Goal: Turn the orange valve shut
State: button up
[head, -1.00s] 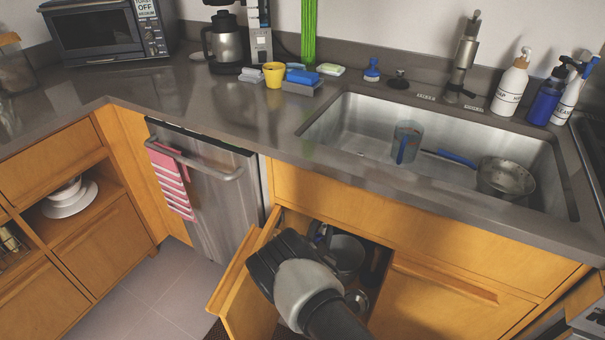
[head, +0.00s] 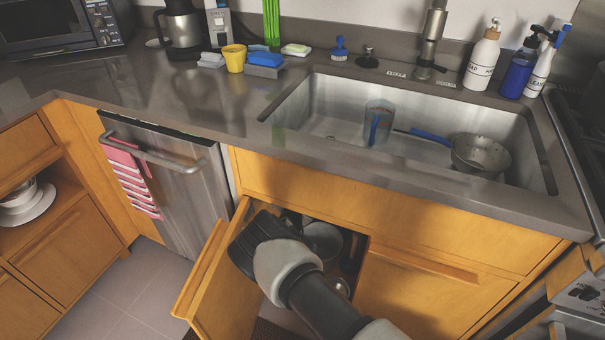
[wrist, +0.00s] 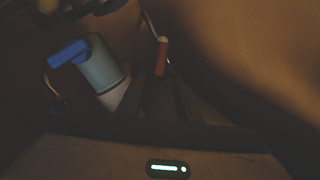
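A small upright orange-red piece (wrist: 161,56), which looks like the orange valve's handle, shows in the dim wrist view near the top middle. A thin pale line rises beside it. I cannot make out the valve's body, and the head view does not show the valve. My gripper (head: 252,243) is at the opening of the cabinet under the sink, beside the open left door (head: 214,285). In the wrist view the valve handle lies ahead of my gripper, apparently apart from it.
Pots (head: 324,240) sit inside the cabinet. The right door (head: 420,295) is closed. The counter edge (head: 400,190) and sink (head: 330,100) are above.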

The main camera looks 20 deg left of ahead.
jog(key=w+b, duration=0.1)
jog(key=w, duration=0.5)
jog(key=shift+a+b, duration=0.3)
jog(key=shift+b, duration=0.1)
grip_shut()
